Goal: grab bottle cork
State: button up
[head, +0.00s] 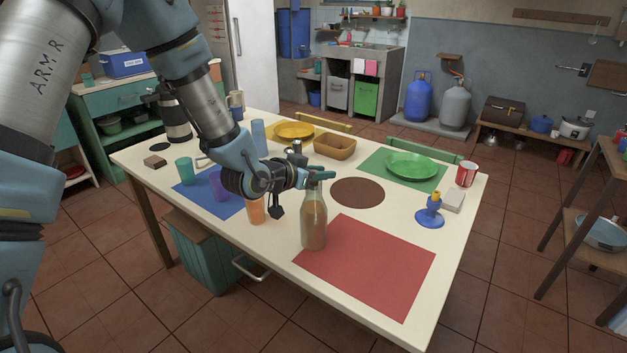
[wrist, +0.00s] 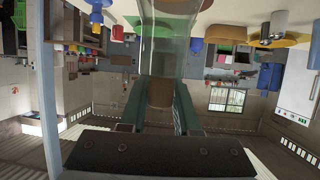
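A tall glass bottle (head: 314,222) with brownish contents stands upright at the near edge of the table, by the red mat. My gripper (head: 320,173) is level with its top, reaching in from the left. In the wrist view, which is upside down, the brown cork (wrist: 160,92) lies between the two dark green fingers of my gripper (wrist: 160,100). The clear bottle neck (wrist: 165,50) extends from it. The fingers are apart, one on each side of the cork; firm contact is not clear. In the head view the fingers hide the cork.
A red mat (head: 370,265) lies right of the bottle and a brown round mat (head: 357,192) behind it. An orange cup (head: 256,211) stands close on the left. A blue stand (head: 430,213), a red can (head: 466,174) and a green plate (head: 411,166) are farther right.

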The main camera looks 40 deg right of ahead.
grip_shut()
jog(key=shift+r, duration=0.1)
